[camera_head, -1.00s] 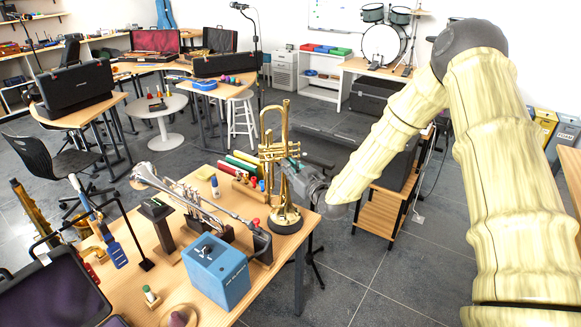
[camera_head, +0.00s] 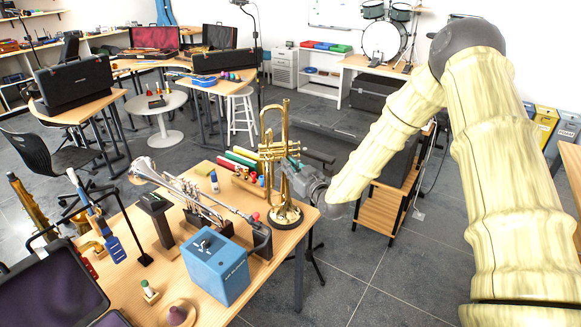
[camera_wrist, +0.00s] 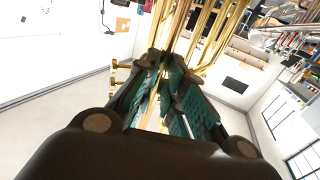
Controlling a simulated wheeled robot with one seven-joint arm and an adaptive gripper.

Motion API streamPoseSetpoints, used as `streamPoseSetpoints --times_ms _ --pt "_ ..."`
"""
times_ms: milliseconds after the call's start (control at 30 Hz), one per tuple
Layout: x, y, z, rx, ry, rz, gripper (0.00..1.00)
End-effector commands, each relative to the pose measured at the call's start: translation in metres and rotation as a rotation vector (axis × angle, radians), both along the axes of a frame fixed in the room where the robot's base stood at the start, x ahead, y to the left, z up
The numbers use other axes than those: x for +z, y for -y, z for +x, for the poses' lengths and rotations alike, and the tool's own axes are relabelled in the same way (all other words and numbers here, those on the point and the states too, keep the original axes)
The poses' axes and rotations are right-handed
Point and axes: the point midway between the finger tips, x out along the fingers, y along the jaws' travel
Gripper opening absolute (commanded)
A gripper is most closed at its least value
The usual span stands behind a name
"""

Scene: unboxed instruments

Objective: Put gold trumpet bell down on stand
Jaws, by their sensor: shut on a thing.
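The gold trumpet (camera_head: 284,150) stands upright with its bell down, over a round dark stand base (camera_head: 286,217) near the right corner of the wooden table. My gripper (camera_head: 301,178) reaches in from the right and is shut on the trumpet's tubing. The bell is right at the base, and I cannot tell whether it bears on it fully. In the wrist view my gripper (camera_wrist: 168,100) has its green-padded fingers around the gold tubing (camera_wrist: 200,35). The contact is partly hidden by the fingers.
A silver trumpet (camera_head: 185,190) lies on dark supports left of the stand. A blue box (camera_head: 215,268) is in front of it. Colored tubes and small bottles (camera_head: 245,165) are behind. The table's right edge is close to the stand, with open floor beyond.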

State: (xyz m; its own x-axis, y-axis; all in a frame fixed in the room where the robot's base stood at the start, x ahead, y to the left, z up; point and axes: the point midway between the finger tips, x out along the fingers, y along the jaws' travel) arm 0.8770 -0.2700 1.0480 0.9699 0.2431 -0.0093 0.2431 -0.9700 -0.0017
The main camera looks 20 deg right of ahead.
Motion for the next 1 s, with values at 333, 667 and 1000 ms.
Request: streamPoseSetpoints --times_ms 333,667,1000 --pt "-0.0022 -0.0002 0.0009 0.0 0.005 0.001 0.0" --pt "-0.0057 -0.0002 0.0009 0.0 0.005 0.001 0.13" --pt "-0.0071 -0.0001 0.0003 0.0 0.002 0.0 0.36"
